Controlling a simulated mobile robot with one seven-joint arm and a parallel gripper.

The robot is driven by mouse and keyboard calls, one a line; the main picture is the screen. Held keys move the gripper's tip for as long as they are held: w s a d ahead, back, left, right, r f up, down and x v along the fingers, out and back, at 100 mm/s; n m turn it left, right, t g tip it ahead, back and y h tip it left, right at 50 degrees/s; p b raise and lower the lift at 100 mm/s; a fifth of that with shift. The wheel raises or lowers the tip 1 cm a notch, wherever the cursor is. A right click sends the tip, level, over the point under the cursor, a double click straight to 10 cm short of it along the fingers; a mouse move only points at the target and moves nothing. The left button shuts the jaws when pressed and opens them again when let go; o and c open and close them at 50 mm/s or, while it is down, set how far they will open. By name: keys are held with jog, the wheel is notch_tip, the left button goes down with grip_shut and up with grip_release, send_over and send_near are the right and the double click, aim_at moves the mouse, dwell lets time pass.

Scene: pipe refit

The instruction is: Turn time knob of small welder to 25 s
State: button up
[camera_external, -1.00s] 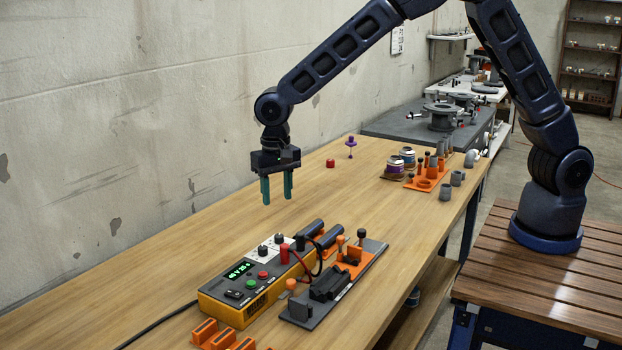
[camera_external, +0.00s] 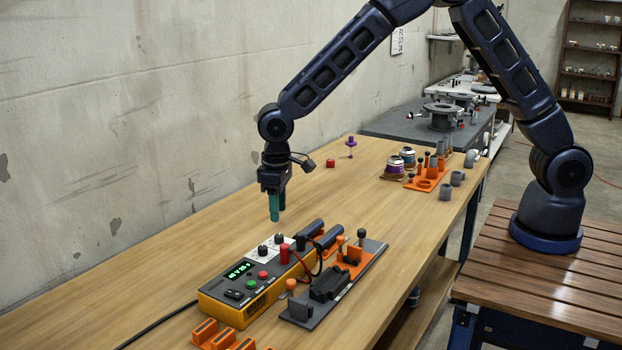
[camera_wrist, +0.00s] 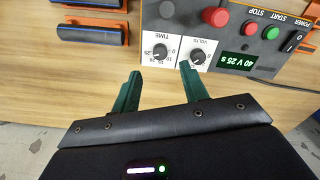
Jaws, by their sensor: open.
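The small welder (camera_external: 250,298) is a yellow and dark grey box on the wooden bench. Its display (camera_wrist: 235,57) reads 40 V 25 s in the wrist view. The dark time knob (camera_wrist: 159,52) sits on a white dial labelled TIME, beside the volts knob (camera_wrist: 198,57). In the external view the time knob (camera_external: 279,238) is the one farther from the display. My gripper (camera_external: 274,219) is open and empty, pointing down above the knob end of the welder and apart from it. In the wrist view its green fingertips (camera_wrist: 160,70) lie either side of the time dial's line.
Red and black plugs with cables stand beside the knobs; the red one (camera_external: 284,254) is tall. A grey fixture plate (camera_external: 300,318) with orange parts lies close to the right. Orange holders (camera_external: 220,338) are at the front.

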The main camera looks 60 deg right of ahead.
aim_at(279, 235)
notch_tip(279, 235, down, 7)
jog(key=shift+f, duration=0.1)
dwell(0.3)
grip_shut()
